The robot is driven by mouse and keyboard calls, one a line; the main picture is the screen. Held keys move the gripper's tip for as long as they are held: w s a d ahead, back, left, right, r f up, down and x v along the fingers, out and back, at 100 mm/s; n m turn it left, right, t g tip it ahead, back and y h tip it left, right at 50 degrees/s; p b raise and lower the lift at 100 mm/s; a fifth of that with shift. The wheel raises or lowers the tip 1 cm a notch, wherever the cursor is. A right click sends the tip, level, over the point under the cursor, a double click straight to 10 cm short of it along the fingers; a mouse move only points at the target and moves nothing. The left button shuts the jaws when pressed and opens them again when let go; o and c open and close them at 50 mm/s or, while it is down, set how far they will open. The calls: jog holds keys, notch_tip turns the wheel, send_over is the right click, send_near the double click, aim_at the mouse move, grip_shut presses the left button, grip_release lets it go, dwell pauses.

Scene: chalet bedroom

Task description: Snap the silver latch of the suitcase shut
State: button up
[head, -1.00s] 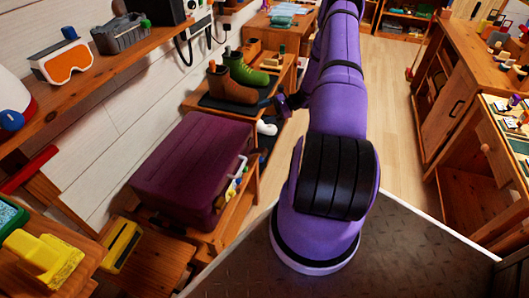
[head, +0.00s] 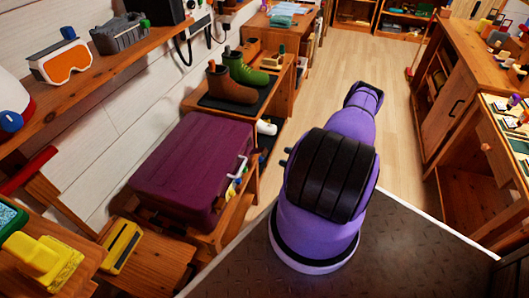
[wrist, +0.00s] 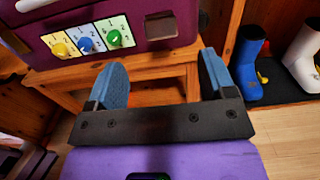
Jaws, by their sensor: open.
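The maroon suitcase (head: 192,165) lies flat on a low wooden bench, its front facing right in the head view. A pale handle (head: 243,168) is on that front. In the wrist view the suitcase front (wrist: 75,12) fills the upper left, with yellow (wrist: 60,48), blue (wrist: 86,44) and green (wrist: 114,38) knobs on numbered plates. A brownish square plate (wrist: 160,25) sits to their right. I cannot make out a silver latch for certain. My gripper (wrist: 163,75) is open and empty, its blue fingers apart, below and short of the suitcase front. The head view does not show it.
The wooden bench (wrist: 150,72) is under the suitcase. A blue boot (wrist: 248,65) and a white boot (wrist: 303,65) stand on a dark mat at the right. Brown and green boots (head: 240,68) stand on a shelf beyond the suitcase. Floor (head: 388,100) is clear beyond my arm.

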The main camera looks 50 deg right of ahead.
aim_at(265, 149)
jog(key=x, duration=1)
jog(key=shift+w+a, duration=0.1)
jog(key=shift+w, duration=0.25)
jog(key=shift+c, duration=0.2)
jog(key=c, duration=1.2)
jog(key=shift+w+r+g+h, duration=0.2)
jog(key=shift+r+g+h, duration=0.1)
jog(key=shift+r+g, duration=0.3)
jog(key=shift+c, duration=0.2)
jog(key=g, duration=0.1)
jog(key=w+r+g+h, duration=0.1)
jog(key=g, duration=0.1)
jog(key=shift+w+a+r, duration=0.15)
jog(key=shift+a+r, duration=0.2)
jog(key=shift+w+a+r+g+h, duration=0.2)
jog(key=shift+w+g+h, duration=0.15)
jog(key=shift+g, duration=0.3)
jog(key=shift+w+a+r+g+h, duration=0.1)
jog(key=shift+w+r+g+h, duration=0.2)
jog(key=shift+g, duration=0.4)
jog(key=shift+w+a+r+g+h, duration=0.15)
jog(key=shift+w+g+h, duration=0.2)
jog(key=shift+g, duration=0.3)
jog(key=o, duration=1.3)
